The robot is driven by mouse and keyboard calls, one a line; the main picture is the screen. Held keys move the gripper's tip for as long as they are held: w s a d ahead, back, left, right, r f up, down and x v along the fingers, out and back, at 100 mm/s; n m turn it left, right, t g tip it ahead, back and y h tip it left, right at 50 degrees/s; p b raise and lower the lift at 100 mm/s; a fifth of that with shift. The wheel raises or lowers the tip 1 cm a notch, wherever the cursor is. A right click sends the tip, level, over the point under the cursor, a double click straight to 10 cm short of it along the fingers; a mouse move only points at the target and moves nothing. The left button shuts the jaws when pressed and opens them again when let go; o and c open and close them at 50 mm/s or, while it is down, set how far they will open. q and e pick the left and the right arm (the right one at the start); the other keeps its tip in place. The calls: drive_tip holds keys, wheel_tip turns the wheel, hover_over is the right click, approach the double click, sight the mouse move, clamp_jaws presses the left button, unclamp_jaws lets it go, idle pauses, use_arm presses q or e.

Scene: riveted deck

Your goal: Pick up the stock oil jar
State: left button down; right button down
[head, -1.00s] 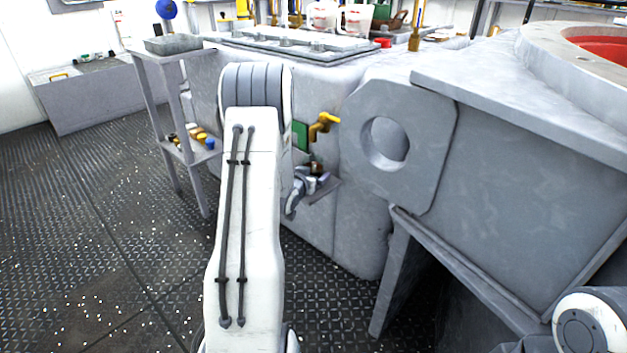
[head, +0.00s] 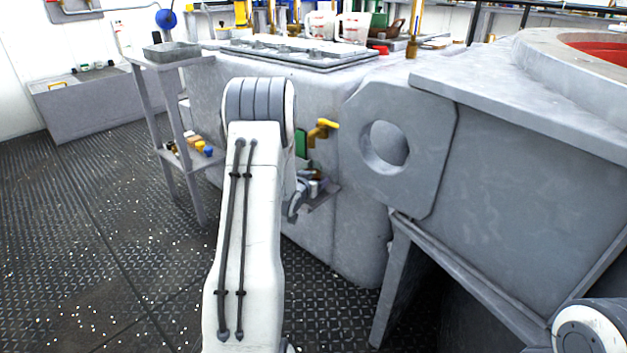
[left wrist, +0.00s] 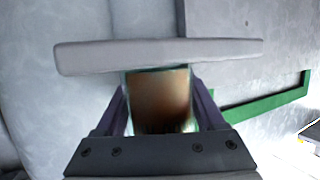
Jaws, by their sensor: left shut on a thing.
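The stock oil jar (left wrist: 160,98) shows in the left wrist view as a clear-edged vessel with brown contents, between my two fingers. My left gripper (left wrist: 160,108) is shut on it, one finger on each side. In the head view my left gripper (head: 299,200) is small and partly hidden behind my white forearm. It is at a small grey ledge (head: 326,196) on the side of the big grey housing. I cannot tell whether the jar touches the ledge. My right gripper is out of view.
A thick plate with a round hole (head: 428,150) stands to the right. A narrow shelf stand (head: 186,160) with small bottles is at left. The deck at left is open.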

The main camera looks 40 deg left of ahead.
sight(314, 169)
use_arm(q)
drive_tip(key=shift+r, duration=0.15)
drive_tip(key=shift+r+p, duration=1.6)
drive_tip(key=shift+r, duration=0.3)
drive_tip(key=shift+s+d+f, duration=0.1)
drive_tip(key=shift+s+f, duration=0.15)
drive_tip(key=shift+s, duration=0.15)
drive_tip(key=shift+s+d, duration=0.15)
drive_tip(key=shift+s, duration=0.2)
drive_tip(key=s+d+p, duration=0.2)
drive_tip(key=s+p, duration=0.2)
drive_tip(key=s, duration=0.3)
drive_tip(key=s+d+p, duration=0.3)
drive_tip(key=s+p, duration=0.1)
drive_tip(key=s, duration=0.4)
drive_tip(key=shift+s, duration=0.2)
drive_tip(key=shift+s+p, duration=0.1)
drive_tip(key=shift+p, duration=0.2)
